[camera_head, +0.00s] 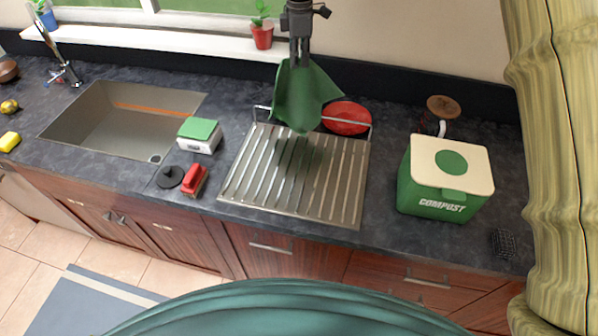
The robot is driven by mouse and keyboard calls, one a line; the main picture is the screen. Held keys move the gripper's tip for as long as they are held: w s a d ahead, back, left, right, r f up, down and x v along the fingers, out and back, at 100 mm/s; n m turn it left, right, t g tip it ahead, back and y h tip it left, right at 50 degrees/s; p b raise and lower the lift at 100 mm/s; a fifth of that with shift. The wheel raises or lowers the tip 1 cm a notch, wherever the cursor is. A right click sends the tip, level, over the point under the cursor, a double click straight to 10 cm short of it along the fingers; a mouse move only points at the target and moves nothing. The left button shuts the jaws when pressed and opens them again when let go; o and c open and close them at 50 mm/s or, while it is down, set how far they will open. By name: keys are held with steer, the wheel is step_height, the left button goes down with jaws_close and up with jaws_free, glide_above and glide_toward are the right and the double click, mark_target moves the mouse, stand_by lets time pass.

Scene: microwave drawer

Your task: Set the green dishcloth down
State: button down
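The green dishcloth (304,92) hangs in loose folds from my gripper (299,60), which comes down from the top of the view. The fingers are closed together on the cloth's upper edge. The cloth is above the back part of the ribbed metal drainboard (285,183) and looks clear of it, with a dark shadow on the ribs below. The cloth covers part of the drainboard's back rail.
A red plate or lid (347,118) lies behind the drainboard. A green compost bin (440,185) stands right of it. A sink (125,122), green-topped box (200,135), black stopper (170,177) and red brush (194,180) are left. Most of the drainboard is bare.

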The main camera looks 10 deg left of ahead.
steer(key=s+d+f+b, duration=0.1)
steer(key=s+f+b, duration=0.3)
steer(key=s+f, duration=0.4)
steer(key=s+d+f+b, duration=0.2)
steer(key=s+f+b, duration=0.3)
steer(key=s+f, duration=0.3)
steer(key=s+d+f+b, duration=0.1)
steer(key=s+f+b, duration=0.4)
steer(key=s, duration=0.9)
steer(key=shift+d+f, duration=0.2)
steer(key=shift+f, duration=0.6)
steer(key=shift+d+f, duration=0.15)
steer(key=shift+f, duration=0.6)
steer(key=c, duration=1.2)
jaws_free()
steer(key=shift+c, duration=0.2)
steer(key=shift+r, duration=0.1)
